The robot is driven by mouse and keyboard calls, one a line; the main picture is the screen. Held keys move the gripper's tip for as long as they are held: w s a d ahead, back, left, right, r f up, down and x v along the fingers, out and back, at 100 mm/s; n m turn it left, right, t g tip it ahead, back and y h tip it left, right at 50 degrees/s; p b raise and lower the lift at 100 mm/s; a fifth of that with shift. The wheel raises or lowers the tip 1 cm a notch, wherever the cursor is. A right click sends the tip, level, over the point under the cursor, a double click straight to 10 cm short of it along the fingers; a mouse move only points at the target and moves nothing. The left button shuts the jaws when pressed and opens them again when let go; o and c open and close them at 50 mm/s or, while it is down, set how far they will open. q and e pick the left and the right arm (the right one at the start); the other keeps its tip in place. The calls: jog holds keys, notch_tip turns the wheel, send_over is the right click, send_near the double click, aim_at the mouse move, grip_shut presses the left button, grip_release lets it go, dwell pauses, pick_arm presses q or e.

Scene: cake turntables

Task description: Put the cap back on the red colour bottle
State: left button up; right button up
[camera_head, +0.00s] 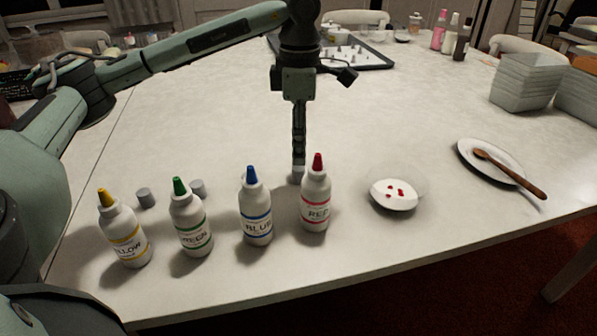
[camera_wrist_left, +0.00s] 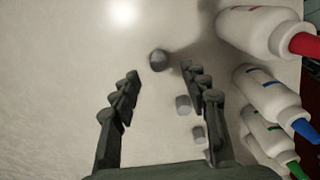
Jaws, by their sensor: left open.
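The red colour bottle (camera_head: 315,205) stands upright on the table with its red nozzle bare. It also shows at the upper right of the left wrist view (camera_wrist_left: 258,32). A small grey cap (camera_head: 296,177) sits on the table behind and left of that bottle. In the left wrist view this cap (camera_wrist_left: 158,61) is in line with the gap between my fingertips, just ahead of them. My left gripper (camera_head: 299,163) points down over the cap, open, with nothing held. In the head view its fingers partly cover the cap. My right gripper is not in view.
Blue (camera_head: 256,212), green (camera_head: 190,222) and yellow (camera_head: 126,235) bottles stand in a row to the left. Two more grey caps (camera_head: 146,197) (camera_head: 198,187) lie behind them. A white dish (camera_head: 381,201) with red drops is to the right.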

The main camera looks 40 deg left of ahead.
aim_at(299, 168)
pick_arm(q)
notch_tip(299, 168, down, 5)
jog(key=shift+r, duration=0.15)
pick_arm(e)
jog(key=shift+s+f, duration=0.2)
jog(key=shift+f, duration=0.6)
pick_arm(q)
jog(key=c, duration=0.7)
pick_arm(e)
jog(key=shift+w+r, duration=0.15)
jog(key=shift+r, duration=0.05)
